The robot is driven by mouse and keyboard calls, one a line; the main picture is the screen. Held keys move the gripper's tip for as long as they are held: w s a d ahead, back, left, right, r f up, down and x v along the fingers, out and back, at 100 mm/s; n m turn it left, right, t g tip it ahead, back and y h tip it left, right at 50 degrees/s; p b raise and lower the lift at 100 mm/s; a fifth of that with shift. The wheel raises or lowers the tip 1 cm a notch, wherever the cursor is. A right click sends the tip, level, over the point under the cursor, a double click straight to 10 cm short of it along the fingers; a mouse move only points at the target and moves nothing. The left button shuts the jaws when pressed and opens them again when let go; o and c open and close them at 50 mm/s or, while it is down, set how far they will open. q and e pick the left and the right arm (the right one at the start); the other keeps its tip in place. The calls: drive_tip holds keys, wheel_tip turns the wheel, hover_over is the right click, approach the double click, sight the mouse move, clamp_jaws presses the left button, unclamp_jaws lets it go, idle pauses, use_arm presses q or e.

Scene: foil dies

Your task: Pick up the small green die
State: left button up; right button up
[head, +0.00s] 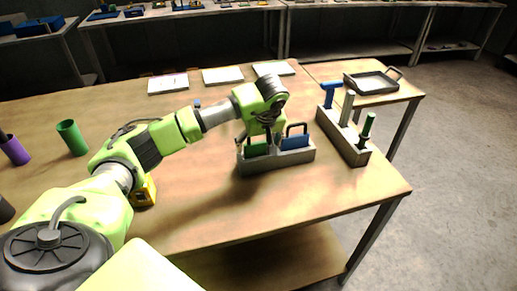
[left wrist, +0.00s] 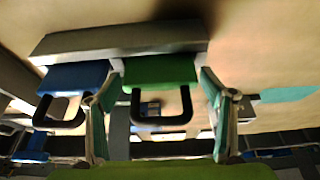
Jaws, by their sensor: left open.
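A small green die (head: 256,149) with a dark loop handle stands in the left slot of a grey holder (head: 277,164) on the wooden table. In the left wrist view the green die (left wrist: 160,69) is seen close up, handle toward me. My left gripper (head: 261,130) is over the green die, open, and hides part of its top in the head view. In the left wrist view my left fingers (left wrist: 160,122) are on either side of the die's handle, with gaps on both sides. My right gripper is not in view.
A blue die (head: 297,142) stands beside the green one; it also shows in the left wrist view (left wrist: 72,76). A grey rack (head: 342,138) with upright blue, grey and green handled pieces is to the right. Green (head: 72,138) and purple (head: 14,149) cups stand left.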

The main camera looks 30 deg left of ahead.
use_arm(q)
drive_tip(key=shift+w+a+f, duration=0.1)
drive_tip(key=shift+a+f, duration=0.05)
drive_tip(key=shift+f, duration=0.35)
drive_tip(key=shift+c, duration=0.4)
drive_tip(key=c, duration=1.2)
drive_tip(key=shift+r, duration=0.1)
